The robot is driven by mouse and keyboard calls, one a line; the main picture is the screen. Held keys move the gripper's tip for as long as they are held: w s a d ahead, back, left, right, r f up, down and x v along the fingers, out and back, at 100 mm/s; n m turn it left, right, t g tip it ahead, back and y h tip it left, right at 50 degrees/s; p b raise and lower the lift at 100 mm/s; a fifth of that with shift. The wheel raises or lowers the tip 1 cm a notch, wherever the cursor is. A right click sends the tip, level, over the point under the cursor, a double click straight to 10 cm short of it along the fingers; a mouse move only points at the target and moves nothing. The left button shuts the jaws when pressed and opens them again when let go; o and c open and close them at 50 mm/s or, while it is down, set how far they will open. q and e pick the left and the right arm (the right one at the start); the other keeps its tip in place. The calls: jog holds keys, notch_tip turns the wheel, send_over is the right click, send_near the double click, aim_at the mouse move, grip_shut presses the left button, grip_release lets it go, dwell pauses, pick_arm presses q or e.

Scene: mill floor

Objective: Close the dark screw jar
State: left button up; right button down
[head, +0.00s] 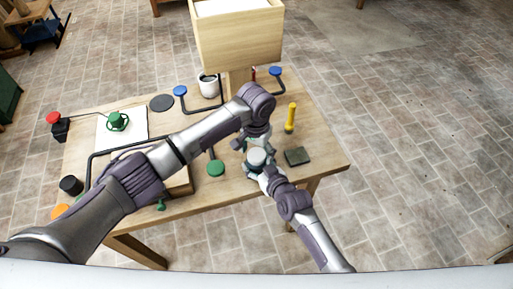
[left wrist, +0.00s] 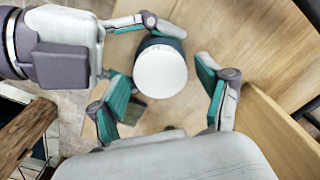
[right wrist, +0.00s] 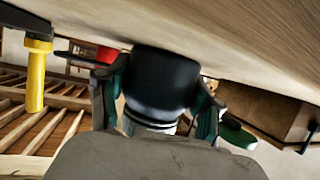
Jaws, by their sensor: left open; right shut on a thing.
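The dark jar (right wrist: 165,80) stands near the table's front edge with a round white lid (left wrist: 160,70) at its top. The lid also shows pale in the head view (head: 257,157). A pale ringed band shows between dark body and lid in the right wrist view; I cannot tell how far the lid is screwed down. My right gripper (head: 260,169) is shut on the jar's body, its fingers on both sides (right wrist: 158,98). My left gripper (left wrist: 165,95) is open above the jar, its fingers spread either side of the lid and apart from it.
A yellow-handled tool (head: 290,118) and a dark block (head: 297,156) are right of the jar. A green knob (head: 216,168) lies left. A wooden box on a post (head: 238,35) rises behind. A white mug (head: 209,88) and a black disc (head: 161,103) stand farther back.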

pick_arm(q)
jog(key=shift+c, duration=0.2)
pick_arm(e)
jog(key=shift+f, duration=0.1)
pick_arm(q)
jog(key=c, duration=1.2)
jog(key=o, duration=1.4)
notch_tip(320, 180, up, 12)
pick_arm(e)
jog(key=shift+c, duration=0.6)
grip_release()
